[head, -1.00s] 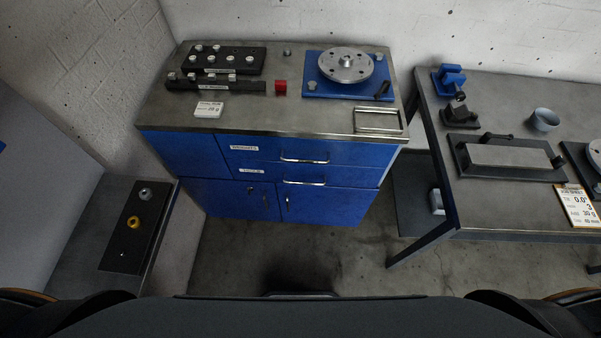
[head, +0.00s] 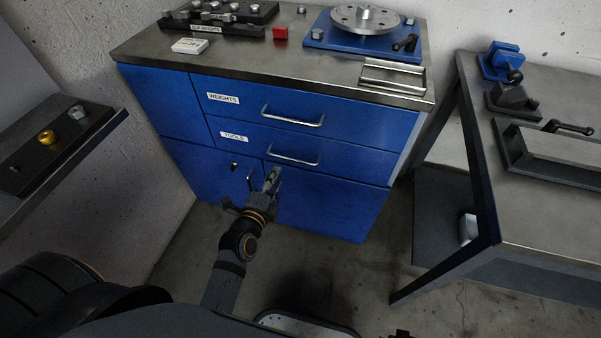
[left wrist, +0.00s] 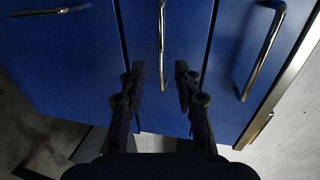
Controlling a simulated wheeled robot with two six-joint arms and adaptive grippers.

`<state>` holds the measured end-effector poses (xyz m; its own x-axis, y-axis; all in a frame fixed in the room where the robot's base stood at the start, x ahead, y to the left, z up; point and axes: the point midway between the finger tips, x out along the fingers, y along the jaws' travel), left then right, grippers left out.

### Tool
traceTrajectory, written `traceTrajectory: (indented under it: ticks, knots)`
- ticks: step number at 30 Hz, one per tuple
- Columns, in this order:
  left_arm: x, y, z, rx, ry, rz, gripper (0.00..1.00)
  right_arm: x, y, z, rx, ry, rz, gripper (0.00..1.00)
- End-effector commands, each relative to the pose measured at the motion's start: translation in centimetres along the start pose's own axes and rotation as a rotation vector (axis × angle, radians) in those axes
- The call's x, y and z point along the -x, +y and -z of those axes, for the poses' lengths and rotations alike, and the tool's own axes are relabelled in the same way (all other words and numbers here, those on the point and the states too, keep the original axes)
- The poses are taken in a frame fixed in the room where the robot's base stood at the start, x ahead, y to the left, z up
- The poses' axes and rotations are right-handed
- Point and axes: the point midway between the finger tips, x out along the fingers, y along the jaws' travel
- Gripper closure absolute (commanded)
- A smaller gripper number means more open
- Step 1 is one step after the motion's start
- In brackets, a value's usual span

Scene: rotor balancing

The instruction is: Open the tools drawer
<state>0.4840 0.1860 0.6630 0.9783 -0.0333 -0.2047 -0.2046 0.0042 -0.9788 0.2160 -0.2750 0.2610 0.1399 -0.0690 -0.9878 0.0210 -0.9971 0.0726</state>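The blue tools drawer (head: 345,157), labelled TOOLS, is shut in the cabinet below the weights drawer (head: 350,122). Its bar handle (head: 293,160) is metal. My left gripper (head: 273,178) is in front of the cabinet, close to the left part of this handle. In the left wrist view my left gripper (left wrist: 160,83) is open, its two dark fingers apart. The tools handle (left wrist: 162,45) shows between and ahead of them, and no grip on it is visible. My right gripper does not show.
The weights drawer's handle (head: 292,118) is above, also at the right in the left wrist view (left wrist: 264,50). A lower door handle (head: 250,181) is near the gripper. The cabinet top (head: 270,60) holds a rotor (head: 364,18). A workbench (head: 540,210) stands at right.

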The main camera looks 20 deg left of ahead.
Motion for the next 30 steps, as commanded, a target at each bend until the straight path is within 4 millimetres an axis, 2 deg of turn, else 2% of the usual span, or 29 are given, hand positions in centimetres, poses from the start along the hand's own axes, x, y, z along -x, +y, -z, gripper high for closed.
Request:
traceTrajectory:
  ticks: [5, 8, 15, 19, 24, 30]
  knots:
    - [-0.6, -0.5, 0.0, -0.007, 0.0, 0.004, 0.68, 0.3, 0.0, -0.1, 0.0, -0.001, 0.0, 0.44]
    - [-2.1, -0.6, 0.0, -0.007, 0.0, 0.005, 0.68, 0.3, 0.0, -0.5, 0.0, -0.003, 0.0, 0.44]
    - [-7.3, -0.5, 0.0, -0.007, 0.0, 0.004, 0.68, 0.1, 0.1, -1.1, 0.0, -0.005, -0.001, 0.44]
    - [-9.3, -0.3, 0.0, -0.006, 0.0, 0.003, 0.68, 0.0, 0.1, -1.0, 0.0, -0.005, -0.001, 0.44]
    - [-10.4, -0.3, 0.0, -0.006, -0.001, 0.002, 0.68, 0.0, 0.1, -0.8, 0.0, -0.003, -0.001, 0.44]
    - [-10.5, -0.3, 0.0, -0.005, -0.001, 0.002, 0.68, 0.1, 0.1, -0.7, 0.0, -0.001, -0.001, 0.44]
